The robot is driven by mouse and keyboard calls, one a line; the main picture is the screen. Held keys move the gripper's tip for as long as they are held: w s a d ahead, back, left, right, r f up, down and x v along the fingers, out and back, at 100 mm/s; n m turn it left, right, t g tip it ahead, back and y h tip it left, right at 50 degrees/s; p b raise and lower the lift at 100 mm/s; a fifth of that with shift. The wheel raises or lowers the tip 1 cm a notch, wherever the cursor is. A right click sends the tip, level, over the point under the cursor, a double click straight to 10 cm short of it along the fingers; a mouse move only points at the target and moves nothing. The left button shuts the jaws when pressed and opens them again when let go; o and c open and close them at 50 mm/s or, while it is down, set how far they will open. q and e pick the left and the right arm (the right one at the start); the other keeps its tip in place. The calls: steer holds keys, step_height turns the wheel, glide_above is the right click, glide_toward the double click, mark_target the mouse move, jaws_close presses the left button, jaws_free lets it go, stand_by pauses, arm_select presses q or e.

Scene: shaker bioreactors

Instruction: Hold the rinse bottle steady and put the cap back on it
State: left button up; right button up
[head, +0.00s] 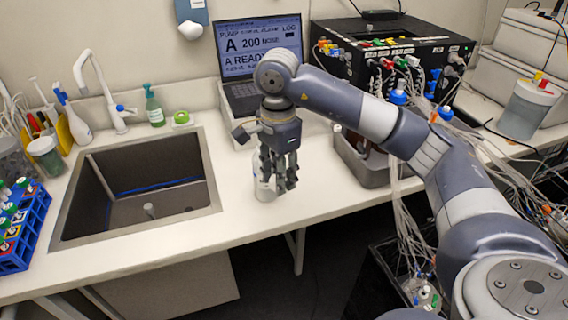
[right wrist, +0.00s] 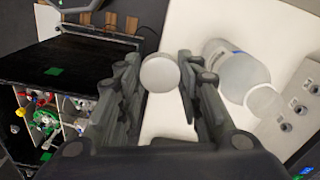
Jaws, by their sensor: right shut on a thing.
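The rinse bottle (head: 264,190) stands upright on the white counter right of the sink, partly hidden behind my right gripper (head: 279,182). In the right wrist view the translucent bottle (right wrist: 240,76) is to the right of the fingers, apart from them, and its neck end looks uncapped. My right gripper (right wrist: 160,82) points down and is shut on the round white cap (right wrist: 160,73), which shows between the fingertips. The cap is hidden by the fingers in the head view. My left gripper is not in view, and nothing is seen holding the bottle.
The sink (head: 140,185) is left of the bottle. Behind stands a laptop (head: 259,60); to the right are a metal tray (head: 365,165) and a black box with cables (head: 395,50). A blue tube rack (head: 22,230) is at far left. The counter's front strip is clear.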

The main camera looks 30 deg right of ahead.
steer(key=s+a+f+n, duration=0.2)
steer(key=s+a+n, duration=0.2)
steer(key=s+n, duration=0.2)
steer(key=s+a+f+n, duration=0.3)
steer(key=s+n, duration=0.3)
steer(key=n, duration=0.5)
steer(key=shift+s+a, duration=0.25)
steer(key=shift+a, duration=0.65)
